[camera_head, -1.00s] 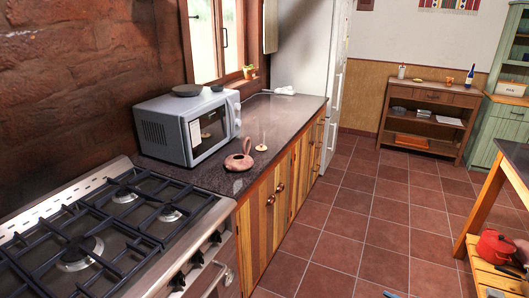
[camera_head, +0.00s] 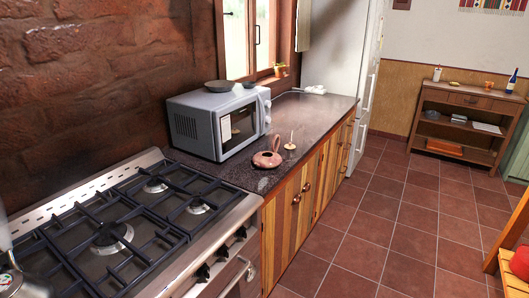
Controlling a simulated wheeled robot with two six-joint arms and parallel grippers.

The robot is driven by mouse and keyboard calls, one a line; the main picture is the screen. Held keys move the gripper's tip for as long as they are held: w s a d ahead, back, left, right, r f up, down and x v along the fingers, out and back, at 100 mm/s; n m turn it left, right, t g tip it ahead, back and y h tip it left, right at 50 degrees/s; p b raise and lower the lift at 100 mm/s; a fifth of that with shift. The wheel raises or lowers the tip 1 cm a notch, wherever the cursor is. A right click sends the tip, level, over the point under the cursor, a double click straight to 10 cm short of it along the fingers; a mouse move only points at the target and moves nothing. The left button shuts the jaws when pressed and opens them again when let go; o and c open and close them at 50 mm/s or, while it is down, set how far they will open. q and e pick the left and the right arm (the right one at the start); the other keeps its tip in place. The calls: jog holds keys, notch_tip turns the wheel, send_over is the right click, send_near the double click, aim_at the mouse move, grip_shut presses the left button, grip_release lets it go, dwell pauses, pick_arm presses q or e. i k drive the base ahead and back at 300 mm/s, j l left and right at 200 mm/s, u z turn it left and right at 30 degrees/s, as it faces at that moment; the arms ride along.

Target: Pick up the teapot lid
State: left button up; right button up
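A reddish-brown teapot (camera_head: 267,160) stands on the dark counter in front of the microwave, open at the top as far as I can tell. A small light tan piece with a thin upright part (camera_head: 290,145), which looks like the teapot lid, rests on the counter just right of and behind the teapot, apart from it.
The gas stove (camera_head: 120,235) fills the lower left. A microwave (camera_head: 215,120) with a dark bowl (camera_head: 218,86) on top stands behind the teapot. The counter (camera_head: 318,118) beyond the lid is mostly clear. Open tiled floor (camera_head: 370,230) lies right. A partly cut-off grey metallic thing (camera_head: 14,280) shows at lower left.

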aim_at(290, 147)
jog(key=i+l+u, duration=0.25)
jog(key=u, duration=0.2)
jog(key=i+l+u, duration=0.2)
jog(key=l+u, duration=0.25)
jog(key=i+l+u, duration=0.1)
jog(key=l+u, duration=0.2)
jog(key=u, duration=0.15)
